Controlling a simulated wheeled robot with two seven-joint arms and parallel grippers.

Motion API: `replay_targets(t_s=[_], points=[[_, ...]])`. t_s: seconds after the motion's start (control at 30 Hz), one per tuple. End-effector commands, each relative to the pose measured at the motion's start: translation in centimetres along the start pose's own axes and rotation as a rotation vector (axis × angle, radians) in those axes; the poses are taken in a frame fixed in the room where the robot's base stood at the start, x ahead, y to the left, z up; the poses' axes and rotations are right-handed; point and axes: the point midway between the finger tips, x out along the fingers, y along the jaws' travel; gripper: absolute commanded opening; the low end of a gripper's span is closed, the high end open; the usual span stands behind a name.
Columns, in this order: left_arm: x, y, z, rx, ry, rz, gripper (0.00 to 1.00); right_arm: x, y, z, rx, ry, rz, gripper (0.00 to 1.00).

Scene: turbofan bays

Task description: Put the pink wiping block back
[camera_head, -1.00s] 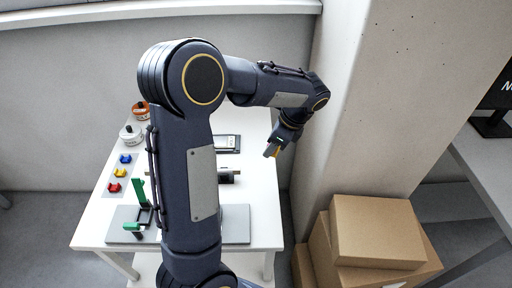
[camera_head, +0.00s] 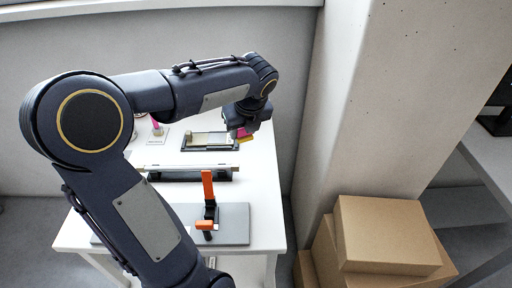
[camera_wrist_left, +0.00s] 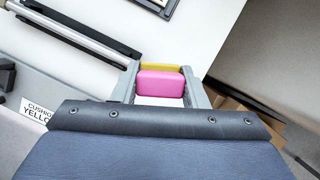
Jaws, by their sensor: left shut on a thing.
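The pink wiping block (camera_wrist_left: 160,85) is between the two fingers of my left gripper (camera_wrist_left: 160,90) in the left wrist view, with a yellow layer along its far side. My left gripper (camera_head: 243,134) is shut on it. In the head view the gripper is above the back right part of the white table, just right of a dark-framed tray (camera_head: 187,148); the block shows only as a small pink and yellow patch. My right gripper is not in view.
A long dark rail (camera_head: 190,175) lies across the table. An orange clamp (camera_head: 208,190) stands on a grey plate (camera_head: 238,225). A pink upright item (camera_head: 157,127) stands at the back left. Cardboard boxes (camera_head: 385,235) are right of the table, beside a wall pillar.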

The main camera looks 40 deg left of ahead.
Motion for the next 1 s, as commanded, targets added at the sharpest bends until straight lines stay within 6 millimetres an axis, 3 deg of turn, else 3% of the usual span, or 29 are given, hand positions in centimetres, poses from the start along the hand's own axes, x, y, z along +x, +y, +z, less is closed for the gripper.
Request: replay_targets(t_s=[0.17, 0.47, 0.7, 1.0], points=[[1.8, -1.2, 1.0, 0.001, 0.002, 0.002, 0.11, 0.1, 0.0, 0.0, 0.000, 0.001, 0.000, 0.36], [7.0, -5.7, 5.2, -0.001, 0.004, 0.003, 0.11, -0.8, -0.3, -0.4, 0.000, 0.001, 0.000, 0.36], [11.8, -7.7, 6.0, 0.000, 0.002, 0.002, 0.11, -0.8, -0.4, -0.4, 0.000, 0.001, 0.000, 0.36], [14.1, -8.6, 6.4, 0.000, 0.001, 0.001, 0.11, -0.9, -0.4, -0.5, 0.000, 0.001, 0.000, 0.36]])
